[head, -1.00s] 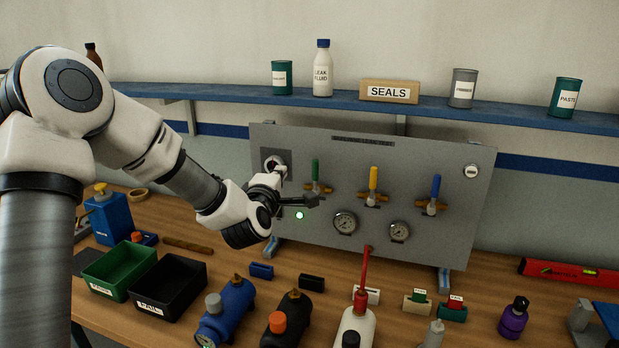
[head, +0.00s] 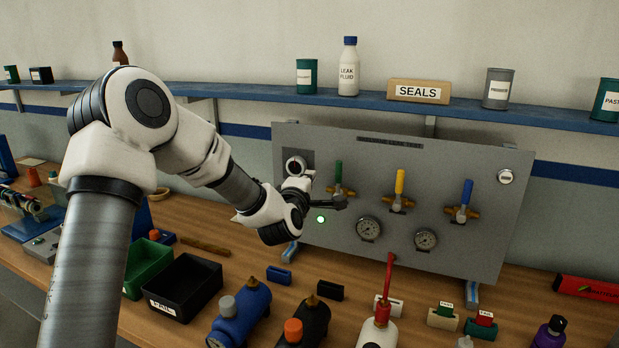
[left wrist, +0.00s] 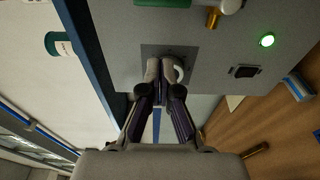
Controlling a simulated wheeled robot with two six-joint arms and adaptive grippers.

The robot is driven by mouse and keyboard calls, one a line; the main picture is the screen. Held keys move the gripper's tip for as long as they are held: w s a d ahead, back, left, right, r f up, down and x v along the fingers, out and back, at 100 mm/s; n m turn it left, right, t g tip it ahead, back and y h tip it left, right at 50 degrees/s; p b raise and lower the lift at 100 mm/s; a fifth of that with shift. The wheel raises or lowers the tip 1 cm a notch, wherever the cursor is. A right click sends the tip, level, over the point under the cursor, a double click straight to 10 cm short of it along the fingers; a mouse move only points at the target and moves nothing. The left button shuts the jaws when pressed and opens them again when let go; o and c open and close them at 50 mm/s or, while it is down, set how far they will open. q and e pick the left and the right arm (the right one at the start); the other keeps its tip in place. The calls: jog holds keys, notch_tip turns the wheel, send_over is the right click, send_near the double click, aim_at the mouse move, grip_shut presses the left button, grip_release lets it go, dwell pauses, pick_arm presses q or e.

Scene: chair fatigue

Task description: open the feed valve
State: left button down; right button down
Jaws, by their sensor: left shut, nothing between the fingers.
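The grey valve panel (head: 480,262) stands on the bench. It carries a green-handled valve (head: 339,174), a yellow-handled valve (head: 400,183) and a blue-handled valve (head: 466,193), handles upright. No readable label shows which is the feed valve. A round fitting (head: 295,163) sits on a dark square plate at the panel's left. My left gripper (head: 303,179) is shut and empty, just in front of that fitting. In the left wrist view its closed fingers (left wrist: 160,66) overlap the plate and partly hide the pale ring (left wrist: 180,70); contact cannot be told. My right gripper is not in view.
A black tray (head: 190,285), a green tray (head: 150,262) and several bottles crowd the bench in front. A blue shelf (head: 260,93) runs above.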

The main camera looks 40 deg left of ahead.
aim_at(338, 179)
pick_arm(q)
jog(key=p+x, duration=0.1)
jog(key=x, duration=0.2)
jog(key=p+x, duration=0.1)
jog(key=x, duration=0.2)
jog(key=shift+r, duration=0.2)
jog(key=d+p, duration=0.2)
jog(key=d, duration=0.2)
jog(key=shift+s+d+f, duration=0.1)
jog(key=shift+d+f, duration=0.05)
jog(key=shift+f, duration=0.1)
